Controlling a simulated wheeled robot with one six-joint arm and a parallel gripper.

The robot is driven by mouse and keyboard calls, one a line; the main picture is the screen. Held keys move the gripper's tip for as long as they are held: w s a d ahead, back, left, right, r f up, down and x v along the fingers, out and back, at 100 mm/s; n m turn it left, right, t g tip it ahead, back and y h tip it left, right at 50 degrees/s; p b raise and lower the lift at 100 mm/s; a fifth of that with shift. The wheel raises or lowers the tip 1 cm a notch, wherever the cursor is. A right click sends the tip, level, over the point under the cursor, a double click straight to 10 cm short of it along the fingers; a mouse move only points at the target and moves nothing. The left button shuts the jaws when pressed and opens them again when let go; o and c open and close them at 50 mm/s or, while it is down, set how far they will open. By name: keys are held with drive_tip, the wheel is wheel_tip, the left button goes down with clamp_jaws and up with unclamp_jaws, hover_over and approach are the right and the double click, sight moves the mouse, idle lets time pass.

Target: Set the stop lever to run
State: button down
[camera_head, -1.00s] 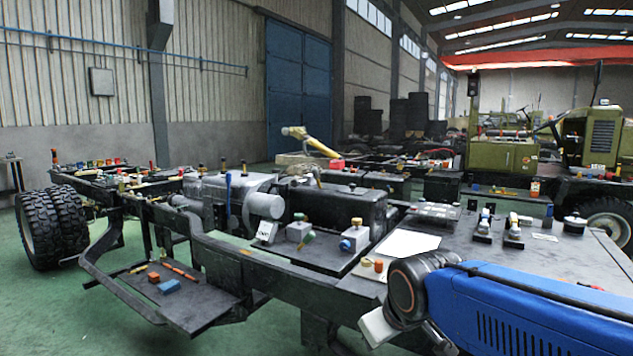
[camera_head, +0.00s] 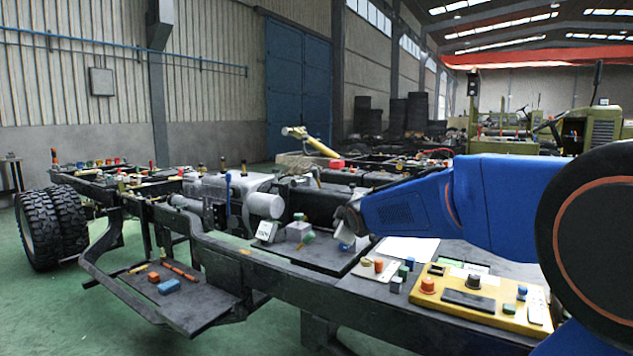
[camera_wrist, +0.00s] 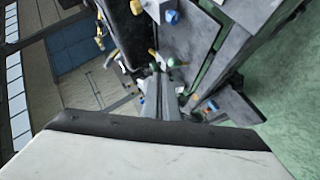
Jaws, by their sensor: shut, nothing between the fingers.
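A grey block (camera_head: 297,231) with a green-tipped lever (camera_head: 308,238) stands on the dark chassis deck. I cannot tell for sure that this is the stop lever, and its run mark is not readable. To its right is a blue knob (camera_head: 345,247), partly hidden by my gripper (camera_head: 347,224). My gripper hangs above and to the right of the green tip. In the wrist view the narrow shut fingers (camera_wrist: 168,78) point toward a green knob (camera_wrist: 176,63); contact cannot be told. A blue knob (camera_wrist: 172,17) also shows there, farther up.
A small marked plate (camera_head: 266,231) stands left of the block, near a grey cylinder (camera_head: 265,205). A yellow control panel (camera_head: 480,300) with knobs lies at the front right. A white sheet (camera_head: 407,248) lies behind it. A lower step (camera_head: 185,298) carries small coloured pieces.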

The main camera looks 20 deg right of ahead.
drive_tip(key=w+d+n+t+y, duration=0.2)
drive_tip(key=w+n, duration=0.5)
drive_tip(key=w, duration=0.8)
drive_tip(key=w+d+n+t+y, duration=0.2)
drive_tip(key=w+d+n+t, duration=0.3)
drive_tip(key=w, duration=1.1)
drive_tip(key=shift+d+n+t+y, duration=0.15)
drive_tip(key=shift+n+t+y, duration=0.3)
drive_tip(key=shift+n, duration=0.85)
drive_tip(key=shift+w+f, duration=0.1)
approach(317, 177)
drive_tip(key=w+a, duration=0.2)
drive_tip(key=a, duration=0.3)
drive_tip(key=w, duration=0.1)
drive_tip(key=w+d+r, duration=0.2)
drive_tip(key=shift+w+r, duration=0.25)
drive_tip(key=shift+w, duration=0.1)
drive_tip(key=shift+r, duration=0.1)
